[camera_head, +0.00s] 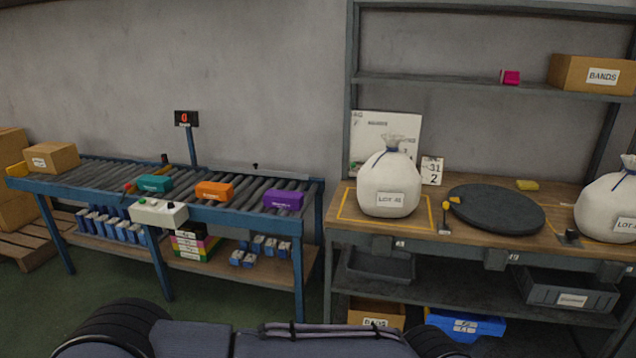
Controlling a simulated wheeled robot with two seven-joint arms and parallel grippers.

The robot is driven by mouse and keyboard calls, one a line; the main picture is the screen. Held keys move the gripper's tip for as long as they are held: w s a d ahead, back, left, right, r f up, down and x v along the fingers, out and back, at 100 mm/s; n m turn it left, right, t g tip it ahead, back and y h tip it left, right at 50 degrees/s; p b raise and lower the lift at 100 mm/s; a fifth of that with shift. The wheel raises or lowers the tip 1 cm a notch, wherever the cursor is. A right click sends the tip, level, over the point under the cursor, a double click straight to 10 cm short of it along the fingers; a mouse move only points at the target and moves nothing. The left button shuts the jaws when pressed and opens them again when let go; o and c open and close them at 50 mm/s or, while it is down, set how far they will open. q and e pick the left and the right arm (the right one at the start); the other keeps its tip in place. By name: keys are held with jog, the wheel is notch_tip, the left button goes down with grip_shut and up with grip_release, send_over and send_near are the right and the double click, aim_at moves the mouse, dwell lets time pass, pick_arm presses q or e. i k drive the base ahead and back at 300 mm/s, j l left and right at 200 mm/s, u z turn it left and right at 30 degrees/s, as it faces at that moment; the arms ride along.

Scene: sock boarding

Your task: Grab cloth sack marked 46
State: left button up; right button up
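A white cloth sack (388,184) tied with a blue band at its neck stands upright inside a yellow outline on the wooden workbench. Its label starts with "LOT"; the number is small and looks like 46, though I cannot read it surely. A second white cloth sack (609,203) stands at the right edge of the bench, cut off by the picture edge. Its label also starts with "LOT" and the number is cut off. Neither of my grippers is in view; only part of my own body shows at the bottom.
A dark round turntable (497,211) lies between the sacks, with a small yellow-knobbed lever (446,217) beside it. Shelves rise above the bench (460,245). A roller conveyor (240,186) with teal, orange and purple boxes stands left.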

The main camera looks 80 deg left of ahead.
aim_at(388, 185)
jog(key=u, duration=2.35)
jog(key=i+j+u, duration=0.1)
jog(key=i+u, duration=0.15)
jog(key=i, duration=1.35)
